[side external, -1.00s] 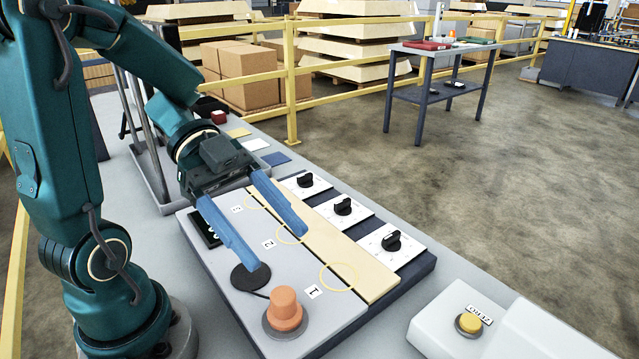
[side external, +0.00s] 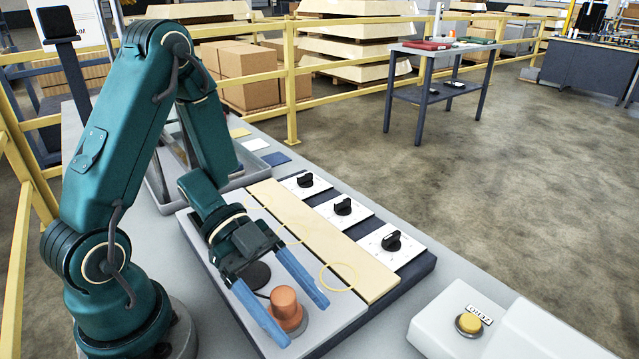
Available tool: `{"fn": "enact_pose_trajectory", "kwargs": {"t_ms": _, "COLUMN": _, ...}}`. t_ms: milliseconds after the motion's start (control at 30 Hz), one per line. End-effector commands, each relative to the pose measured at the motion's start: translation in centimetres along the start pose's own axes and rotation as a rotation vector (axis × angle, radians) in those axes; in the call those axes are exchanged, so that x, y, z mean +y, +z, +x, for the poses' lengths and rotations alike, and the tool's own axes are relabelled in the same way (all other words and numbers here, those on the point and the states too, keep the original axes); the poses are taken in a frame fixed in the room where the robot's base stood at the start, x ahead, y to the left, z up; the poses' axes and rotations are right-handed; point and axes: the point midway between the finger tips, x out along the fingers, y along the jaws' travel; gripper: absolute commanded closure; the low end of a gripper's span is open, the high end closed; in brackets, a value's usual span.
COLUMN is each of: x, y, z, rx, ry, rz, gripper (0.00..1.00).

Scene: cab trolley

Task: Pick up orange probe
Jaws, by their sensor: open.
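The orange probe (side external: 286,308) stands upright on a round grey base at the near end of the light grey panel (side external: 345,312). My gripper (side external: 306,322) is open, with its two blue fingers pointing toward the near end of the panel. In this view the probe shows between the fingers, with one finger to its left and one to its right. I cannot tell how high the fingers are over the panel or whether they touch the probe. The finger on the left hides part of the grey base.
A black disc (side external: 259,275) lies behind the probe, partly under my gripper. A wooden strip (side external: 318,232) and several black knobs (side external: 391,241) on white plates lie to the right. Yellow rails stand behind.

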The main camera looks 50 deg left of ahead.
Motion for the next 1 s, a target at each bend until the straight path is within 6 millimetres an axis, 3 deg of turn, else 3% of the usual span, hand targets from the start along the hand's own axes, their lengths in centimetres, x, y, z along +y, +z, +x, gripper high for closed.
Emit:
{"fn": "enact_pose_trajectory", "kwargs": {"t_ms": 400, "x": 0.02, "y": 0.02, "z": 1.13, "rx": -0.002, "ry": -0.001, "rz": -0.001, "gripper": 0.24}}
{"fn": "enact_pose_trajectory", "kwargs": {"t_ms": 433, "x": 0.02, "y": 0.02, "z": 1.13, "rx": -0.002, "ry": -0.001, "rz": -0.001, "gripper": 0.27}}
{"fn": "enact_pose_trajectory", "kwargs": {"t_ms": 600, "x": 0.02, "y": 0.02, "z": 1.12, "rx": -0.002, "ry": -0.001, "rz": -0.001, "gripper": 0.93}}
{"fn": "enact_pose_trajectory", "kwargs": {"t_ms": 633, "x": 0.02, "y": 0.02, "z": 1.12, "rx": -0.002, "ry": -0.001, "rz": -0.001, "gripper": 1.0}}
{"fn": "enact_pose_trajectory", "kwargs": {"t_ms": 1000, "x": 0.01, "y": -0.12, "z": 1.05, "rx": -0.001, "ry": -0.001, "rz": 0.0, "gripper": 1.0}}
